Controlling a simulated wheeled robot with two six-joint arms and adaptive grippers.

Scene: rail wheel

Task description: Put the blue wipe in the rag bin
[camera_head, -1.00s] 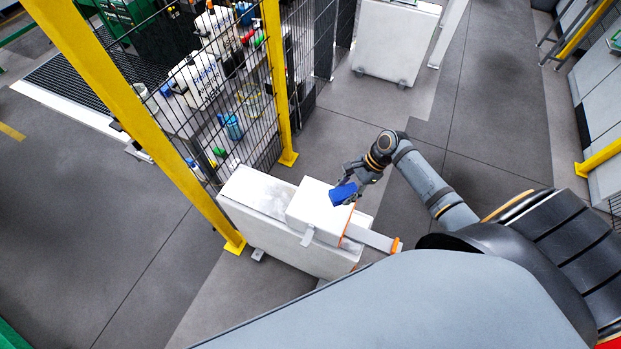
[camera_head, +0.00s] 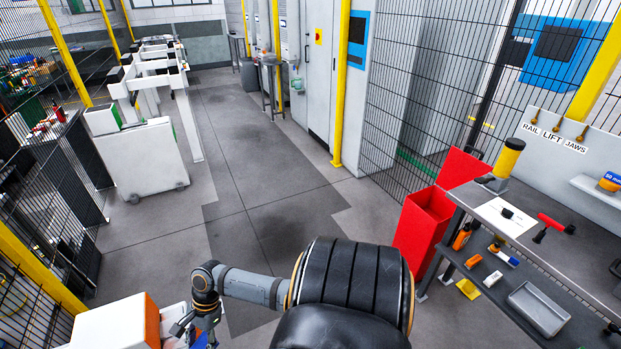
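Part of the wipe is hidden or cut off by the frame. A red bin (camera_head: 421,232) with its red lid (camera_head: 461,167) raised stands on the floor at right of centre, left of the workbench. It looks like the rag bin; no label is readable.
A grey workbench (camera_head: 480,200) with tools and a lower shelf stands on the right. Mesh fencing (camera_head: 415,110) runs behind the bin. A white cabinet (camera_head: 150,160) stands at left. Open grey floor (camera_head: 260,190) lies in the middle.

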